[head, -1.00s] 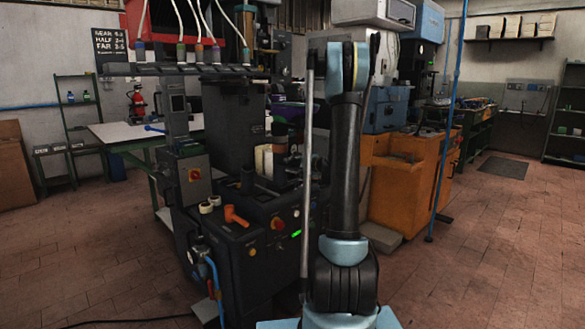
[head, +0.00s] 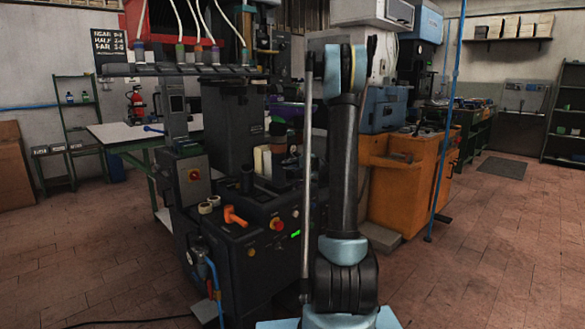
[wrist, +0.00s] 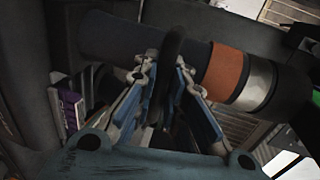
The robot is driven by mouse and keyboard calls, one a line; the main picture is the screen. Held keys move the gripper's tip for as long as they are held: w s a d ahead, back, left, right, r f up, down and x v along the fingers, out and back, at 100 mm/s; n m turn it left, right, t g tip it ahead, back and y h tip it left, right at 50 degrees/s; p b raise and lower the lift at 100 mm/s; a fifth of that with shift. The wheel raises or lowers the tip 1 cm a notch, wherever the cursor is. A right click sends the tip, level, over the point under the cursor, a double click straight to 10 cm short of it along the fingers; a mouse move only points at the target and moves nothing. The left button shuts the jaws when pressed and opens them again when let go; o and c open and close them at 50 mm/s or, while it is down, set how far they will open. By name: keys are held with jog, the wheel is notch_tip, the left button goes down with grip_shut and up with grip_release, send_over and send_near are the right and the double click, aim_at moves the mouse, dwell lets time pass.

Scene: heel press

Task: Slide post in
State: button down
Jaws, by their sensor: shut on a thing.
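The post shows in the wrist view (wrist: 115,40) as a thick dark cylinder with an orange band, a silver band and a black end, lying across the picture. My gripper (wrist: 165,75) is shut on a black bar or handle of the post between its blue-and-grey fingers. My gripper is hidden behind my arm there. I cannot tell whether the post's lower end touches the press or where its opening is.
The press front carries an orange handle (head: 235,215), a red knob (head: 277,224) and pale rolls (head: 208,205). Cream blocks (head: 262,160) stand on its deck beside the post. A blue pole (head: 445,130) and an orange cabinet (head: 405,190) stand to the right.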

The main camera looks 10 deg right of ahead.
jog(key=r+x, duration=0.3)
jog(key=x, duration=1.3)
jog(key=shift+w+a, duration=0.35)
jog(key=shift+a, duration=0.2)
jog(key=shift+r, duration=0.1)
jog(key=c, duration=1.6)
grip_release()
jog(key=shift+c, duration=0.2)
jog(key=shift+d, duration=0.1)
